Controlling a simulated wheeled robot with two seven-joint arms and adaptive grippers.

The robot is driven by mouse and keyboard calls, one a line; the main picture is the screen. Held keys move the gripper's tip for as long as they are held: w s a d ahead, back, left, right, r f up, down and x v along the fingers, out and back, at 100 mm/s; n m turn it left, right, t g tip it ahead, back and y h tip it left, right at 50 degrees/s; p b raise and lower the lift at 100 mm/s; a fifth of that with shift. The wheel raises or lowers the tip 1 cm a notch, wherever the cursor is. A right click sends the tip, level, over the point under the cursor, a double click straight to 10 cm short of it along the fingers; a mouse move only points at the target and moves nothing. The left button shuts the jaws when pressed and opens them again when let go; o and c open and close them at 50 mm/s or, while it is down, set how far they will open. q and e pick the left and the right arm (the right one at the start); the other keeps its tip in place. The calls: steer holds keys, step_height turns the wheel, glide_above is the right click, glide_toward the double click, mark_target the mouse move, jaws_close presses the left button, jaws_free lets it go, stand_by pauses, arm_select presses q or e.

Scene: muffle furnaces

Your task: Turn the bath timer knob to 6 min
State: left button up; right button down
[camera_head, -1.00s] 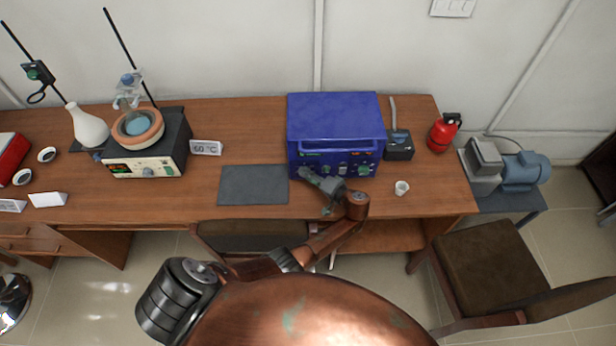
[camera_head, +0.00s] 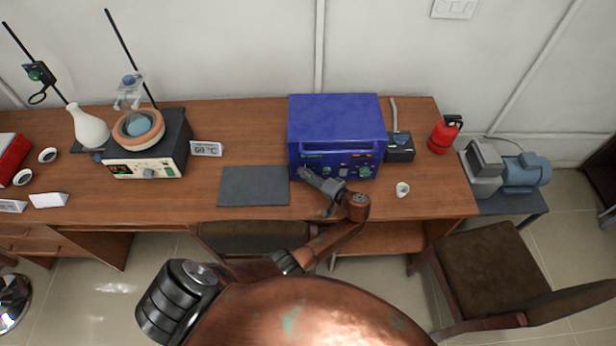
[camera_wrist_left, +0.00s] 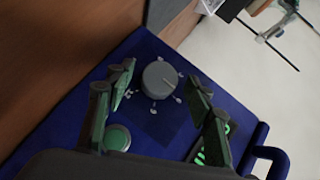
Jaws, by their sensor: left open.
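The blue box-shaped device (camera_head: 335,118) stands on the desk with knobs along the lower front. In the left wrist view, a round grey knob (camera_wrist_left: 159,79) with a pale pointer line and white marks around it sits on the blue panel. The pointer faces right in that picture; the marks are too small to read. My left gripper (camera_wrist_left: 161,84) is open, its fingers on either side of the knob with gaps visible. In the head view the left gripper (camera_head: 312,177) is at the left front of the device and hides part of its panel. My right gripper is not in view.
A second round knob (camera_wrist_left: 117,137) and a lit green display (camera_wrist_left: 215,145) are close to the fingers. A red extinguisher (camera_head: 444,135) stands at the desk's right end.

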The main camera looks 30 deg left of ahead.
arm_select(q)
steer(key=v, duration=1.2)
